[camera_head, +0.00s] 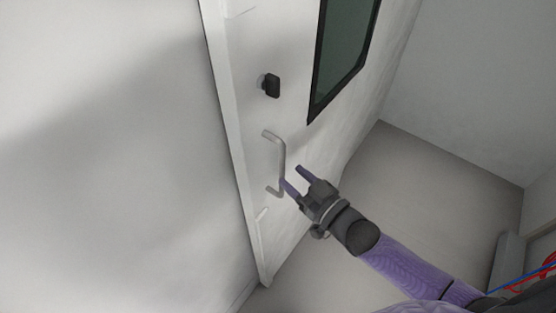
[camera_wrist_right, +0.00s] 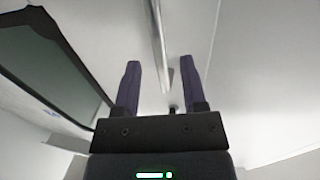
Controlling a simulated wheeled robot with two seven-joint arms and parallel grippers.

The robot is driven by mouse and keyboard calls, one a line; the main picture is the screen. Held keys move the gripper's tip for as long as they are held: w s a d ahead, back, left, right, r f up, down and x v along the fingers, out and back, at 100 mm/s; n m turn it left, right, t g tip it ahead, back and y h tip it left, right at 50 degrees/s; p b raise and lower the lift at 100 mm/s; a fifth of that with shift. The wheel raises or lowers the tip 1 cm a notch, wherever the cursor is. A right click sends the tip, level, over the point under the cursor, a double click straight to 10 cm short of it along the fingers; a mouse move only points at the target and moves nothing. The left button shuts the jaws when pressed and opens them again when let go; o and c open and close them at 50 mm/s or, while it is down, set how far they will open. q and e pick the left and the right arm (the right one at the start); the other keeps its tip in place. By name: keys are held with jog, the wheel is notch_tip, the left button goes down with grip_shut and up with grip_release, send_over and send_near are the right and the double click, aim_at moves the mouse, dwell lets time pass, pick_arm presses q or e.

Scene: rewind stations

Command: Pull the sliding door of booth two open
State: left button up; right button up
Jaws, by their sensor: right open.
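The sliding door (camera_head: 310,150) is a white panel with a dark-framed window, tilted across the head view. Its grey bar handle (camera_head: 281,160) stands out from the panel near the left edge. My right gripper (camera_head: 293,178) is open at the handle's lower right, with one finger overlapping the bar's lower part in the picture. In the right wrist view, the handle (camera_wrist_right: 158,40) runs into the gap between the two purple fingers (camera_wrist_right: 160,65); I cannot tell whether either touches it. My left gripper is out of view.
A black knob (camera_head: 271,85) sits on the door above the handle. The door window (camera_head: 340,55) is at the upper right. A plain white wall (camera_head: 110,150) fills the left. Bare grey floor (camera_head: 430,190) lies to the right, with red and blue cables (camera_head: 535,278) at the lower right.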

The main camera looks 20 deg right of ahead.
aim_at(284, 170)
jog(key=x, duration=0.4)
jog(key=shift+w, duration=0.2)
jog(key=shift+c, duration=0.3)
jog(key=shift+f, duration=0.1)
grip_shut()
dwell(0.8)
